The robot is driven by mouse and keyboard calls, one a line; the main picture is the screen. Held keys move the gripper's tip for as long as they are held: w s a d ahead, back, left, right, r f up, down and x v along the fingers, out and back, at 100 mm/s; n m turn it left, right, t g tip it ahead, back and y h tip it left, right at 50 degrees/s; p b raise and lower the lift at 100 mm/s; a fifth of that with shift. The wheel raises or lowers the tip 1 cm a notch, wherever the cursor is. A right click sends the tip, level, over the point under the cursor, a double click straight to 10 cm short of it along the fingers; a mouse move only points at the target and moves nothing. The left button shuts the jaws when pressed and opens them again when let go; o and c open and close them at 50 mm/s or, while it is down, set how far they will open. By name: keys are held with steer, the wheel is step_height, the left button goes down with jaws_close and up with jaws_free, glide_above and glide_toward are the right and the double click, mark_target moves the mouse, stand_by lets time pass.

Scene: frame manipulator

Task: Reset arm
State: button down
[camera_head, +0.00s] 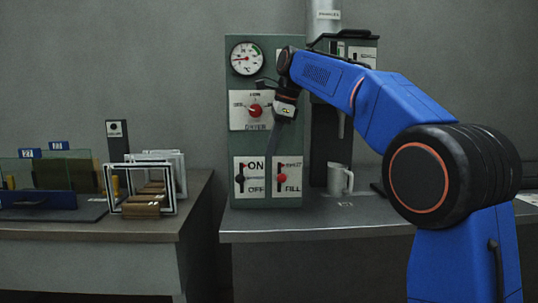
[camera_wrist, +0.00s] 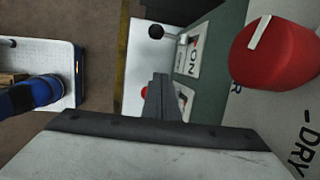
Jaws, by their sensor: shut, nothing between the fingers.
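My blue arm (camera_head: 400,112) reaches from the right to the front of a green dryer panel (camera_head: 240,145). My gripper (camera_head: 273,135) hangs beside the red dryer knob (camera_head: 255,109), pointing down, apart from the switches below. In the wrist view my gripper (camera_wrist: 161,78) is shut and empty, and the red knob (camera_wrist: 272,52) is large at the upper right. The ON/OFF lever (camera_head: 240,179) has a black ball (camera_wrist: 155,31). The FILL lever (camera_head: 282,178) has a red ball (camera_wrist: 145,92), partly hidden by the fingers in the wrist view.
A gauge (camera_head: 247,58) sits at the panel's top. Right of the panel, a mug (camera_head: 339,179) stands under a dark machine (camera_head: 325,145) on the counter (camera_head: 300,221). Left is a table (camera_head: 90,232) with white frames (camera_head: 150,187) and a blue rack (camera_head: 38,200). A gap separates table and counter.

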steer(key=s+d+f+n+t, duration=0.1)
steer(key=s+d+f+n, duration=0.25)
steer(key=s, duration=0.35)
steer(key=s+d+f+n+h, duration=0.1)
steer(key=s+d+f+n, duration=0.15)
steer(key=s+d, duration=0.3)
steer(key=s+d+f+n+t, duration=0.1)
steer(key=s+d+f+n, duration=0.2)
steer(key=s, duration=0.4)
steer(key=s+d+f+n+h, duration=0.1)
steer(key=s+d+f+n, duration=0.3)
steer(key=s+f, duration=0.7)
steer(key=s+d+f+n+t+h, duration=0.1)
steer(key=s+d+f+n, duration=0.4)
steer(key=s+f, duration=0.6)
step_height(320, 180, down, 2)
steer(key=shift+s+d, duration=0.15)
